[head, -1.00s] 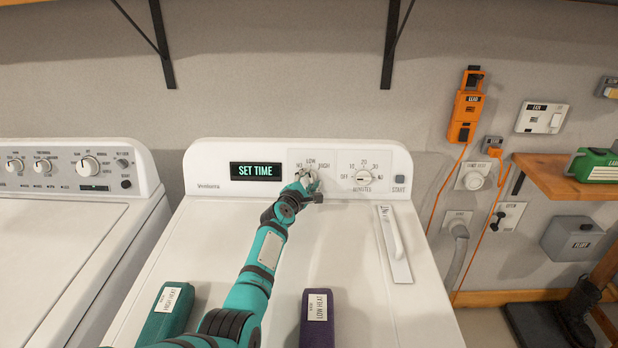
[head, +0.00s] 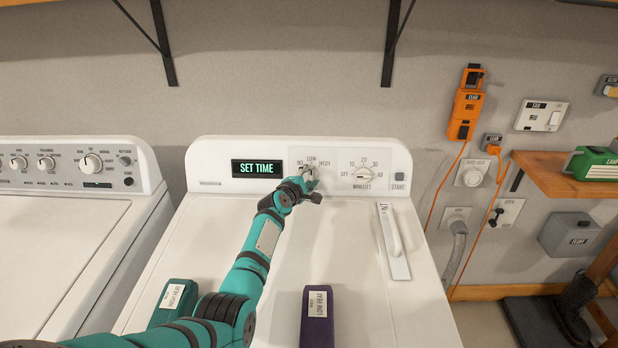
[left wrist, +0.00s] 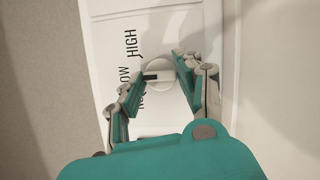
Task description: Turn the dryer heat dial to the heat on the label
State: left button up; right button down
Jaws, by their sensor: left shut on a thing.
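The dryer's heat dial (head: 308,172) is on the left part of the knob panel, marked NO, LOW and HIGH. In the left wrist view the round white dial (left wrist: 160,72) has a dark mark pointing left, roughly toward LOW. My left gripper (head: 306,178) is shut on this dial, its fingers on either side of it. A purple block (head: 317,325) with a white LOW HEAT label and a teal block (head: 177,296) with a HIGH HEAT label lie on the dryer top. My arm partly hides the teal block. My right gripper is not in view.
The dryer display (head: 258,168) reads SET TIME. The minutes dial (head: 364,173) and START button (head: 399,177) are right of the heat dial. A washer (head: 60,235) stands at left. Wall switches, cords and a wooden shelf (head: 560,172) are at right.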

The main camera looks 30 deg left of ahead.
pick_arm(q)
jog(key=o, duration=1.1)
jog(key=shift+o, duration=0.2)
jog(key=shift+s, duration=0.1)
jog(key=v, duration=1.2)
jog(key=shift+d, duration=0.1)
